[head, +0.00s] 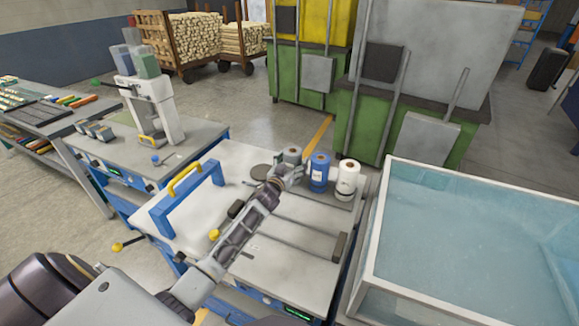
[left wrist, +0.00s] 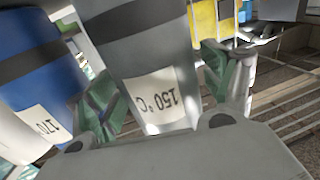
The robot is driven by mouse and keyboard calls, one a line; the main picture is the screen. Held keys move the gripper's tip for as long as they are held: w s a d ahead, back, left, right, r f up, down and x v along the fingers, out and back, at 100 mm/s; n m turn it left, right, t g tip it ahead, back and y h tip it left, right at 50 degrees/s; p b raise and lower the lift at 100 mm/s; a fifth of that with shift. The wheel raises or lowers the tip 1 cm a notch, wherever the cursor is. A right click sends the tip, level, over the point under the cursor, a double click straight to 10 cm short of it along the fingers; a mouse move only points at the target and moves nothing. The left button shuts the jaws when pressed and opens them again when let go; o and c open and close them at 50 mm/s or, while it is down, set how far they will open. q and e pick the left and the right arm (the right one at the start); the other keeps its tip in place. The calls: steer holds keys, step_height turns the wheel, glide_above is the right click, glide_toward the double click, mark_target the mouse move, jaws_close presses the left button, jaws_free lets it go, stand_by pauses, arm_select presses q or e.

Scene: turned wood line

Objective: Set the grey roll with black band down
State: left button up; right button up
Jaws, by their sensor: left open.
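The grey roll with black band (head: 292,154) stands upright at the back of the white-topped bench, partly hidden by my left gripper (head: 288,173). In the left wrist view the grey roll (left wrist: 150,62) lies between the two spread fingers, with a dark band and a "150 °C" label. My left gripper is open around it; whether a finger touches it I cannot tell. The roll's foot is hidden in the left wrist view. My right gripper is not in view.
A blue roll (head: 318,170) and a white roll (head: 347,180) stand close to the right of the grey one. A blue frame with yellow handle (head: 185,200) and a clear-walled tank (head: 470,240) flank the bench area.

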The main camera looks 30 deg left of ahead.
mark_target(289, 167)
arm_select(q)
steer(key=shift+s+r, duration=0.1)
steer(key=shift+r, duration=0.05)
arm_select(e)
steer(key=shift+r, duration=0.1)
arm_select(q)
steer(key=shift+s, duration=0.8)
steer(key=shift+s+d, duration=0.15)
steer(key=shift+s, duration=1.95)
steer(key=s, duration=0.6)
steer(key=shift+d, duration=0.2)
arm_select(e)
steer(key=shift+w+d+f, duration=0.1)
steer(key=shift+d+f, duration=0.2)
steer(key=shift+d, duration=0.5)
